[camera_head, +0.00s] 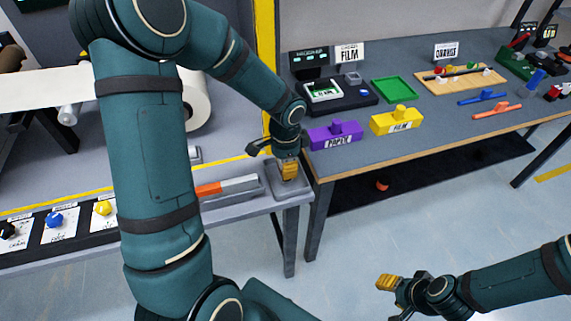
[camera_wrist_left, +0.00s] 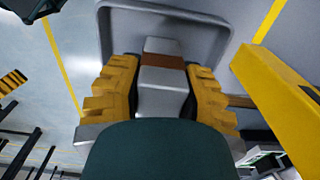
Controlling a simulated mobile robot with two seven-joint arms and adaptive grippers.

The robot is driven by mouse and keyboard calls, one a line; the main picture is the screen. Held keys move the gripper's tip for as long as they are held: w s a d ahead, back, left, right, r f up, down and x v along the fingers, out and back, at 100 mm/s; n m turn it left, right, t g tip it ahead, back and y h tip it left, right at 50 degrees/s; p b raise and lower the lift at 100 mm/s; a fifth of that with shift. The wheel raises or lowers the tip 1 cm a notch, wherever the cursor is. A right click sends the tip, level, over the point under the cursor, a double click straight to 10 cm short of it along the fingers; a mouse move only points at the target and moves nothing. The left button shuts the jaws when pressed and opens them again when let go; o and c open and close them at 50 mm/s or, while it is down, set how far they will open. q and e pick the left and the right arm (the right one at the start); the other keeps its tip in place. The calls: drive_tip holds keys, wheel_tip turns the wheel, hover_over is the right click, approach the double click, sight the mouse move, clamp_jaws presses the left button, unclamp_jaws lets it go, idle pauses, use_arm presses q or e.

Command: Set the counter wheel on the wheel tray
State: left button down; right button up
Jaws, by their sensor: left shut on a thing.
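My left gripper (camera_head: 289,172) points down over the wheel tray (camera_head: 304,193), a small grey tray with a raised rim at the right end of the grey bench. In the left wrist view, its yellow fingers (camera_wrist_left: 163,90) are shut on a grey piece with a brown band (camera_wrist_left: 163,62), which I take to be the counter wheel. The wheel tray (camera_wrist_left: 222,28) lies behind it there; whether the piece touches the tray floor cannot be told. In the head view the fingers hide the piece. My right gripper (camera_head: 386,283) is over the floor at lower right, its finger gap unclear.
An orange and grey bar (camera_head: 227,187) lies left of the tray. Blue (camera_head: 56,220) and yellow (camera_head: 103,208) knobs stand farther left. The right table holds a purple block (camera_head: 335,132), a yellow block (camera_head: 397,121) and a green tray (camera_head: 394,89). A yellow post (camera_head: 265,60) stands behind my left arm.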

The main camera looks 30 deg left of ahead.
use_arm(q)
drive_tip(key=shift+f, duration=0.2)
drive_tip(key=c, duration=0.7)
unclamp_jaws()
drive_tip(key=shift+r, duration=0.1)
drive_tip(key=shift+r, duration=0.1)
drive_tip(key=shift+r, duration=0.25)
wheel_tip(320, 180, up, 12)
drive_tip(key=p, duration=0.3)
drive_tip(key=shift+f, duration=0.2)
drive_tip(key=shift+s, duration=0.1)
